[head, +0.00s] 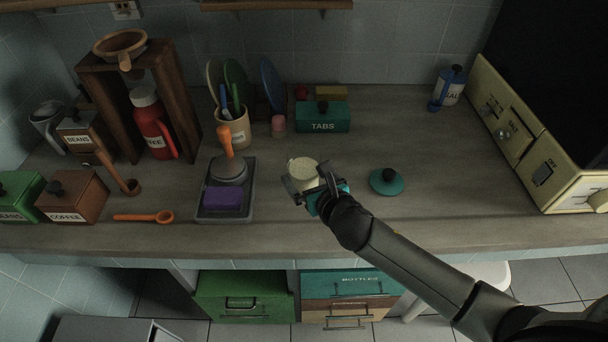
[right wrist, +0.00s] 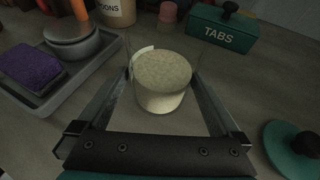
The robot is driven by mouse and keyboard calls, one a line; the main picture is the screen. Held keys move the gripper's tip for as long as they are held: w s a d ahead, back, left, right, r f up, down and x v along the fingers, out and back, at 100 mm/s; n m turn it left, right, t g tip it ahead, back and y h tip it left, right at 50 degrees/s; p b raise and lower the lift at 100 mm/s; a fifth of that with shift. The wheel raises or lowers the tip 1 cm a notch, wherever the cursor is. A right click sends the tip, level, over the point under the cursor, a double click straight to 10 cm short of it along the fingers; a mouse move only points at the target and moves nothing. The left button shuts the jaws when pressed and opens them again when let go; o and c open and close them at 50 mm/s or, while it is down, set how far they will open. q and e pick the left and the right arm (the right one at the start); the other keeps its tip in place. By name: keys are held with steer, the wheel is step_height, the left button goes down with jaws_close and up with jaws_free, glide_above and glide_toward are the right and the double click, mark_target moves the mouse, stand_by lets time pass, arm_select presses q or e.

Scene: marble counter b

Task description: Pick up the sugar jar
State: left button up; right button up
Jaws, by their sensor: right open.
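The sugar jar (head: 303,167) appears to be an open jar with pale, grainy contents, standing upright on the counter; no label shows. In the right wrist view the jar (right wrist: 163,82) sits between the two fingers, with faint clear walls around the pale contents. My right gripper (head: 307,182) is open, with one finger on each side of the jar. I cannot tell whether either finger touches it. A teal lid with a dark knob (head: 386,181) lies on the counter to the right of the jar. My left gripper is not in view.
A grey tray (head: 247,212) with a purple sponge (head: 223,198) and an orange-handled tool is left of the jar. A utensil crock (head: 234,131) and a teal TABS box (head: 322,125) stand behind. The counter right of the lid is clear up to a cream appliance (head: 530,140).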

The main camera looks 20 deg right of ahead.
steer(key=shift+b+x, duration=0.9)
steer(key=shift+x, duration=1.75)
steer(key=shift+d, duration=0.1)
steer(key=shift+c, duration=0.2)
steer(key=c, duration=1.4)
steer(key=shift+r, duration=0.1)
steer(key=shift+c, duration=0.2)
steer(key=shift+r, duration=0.1)
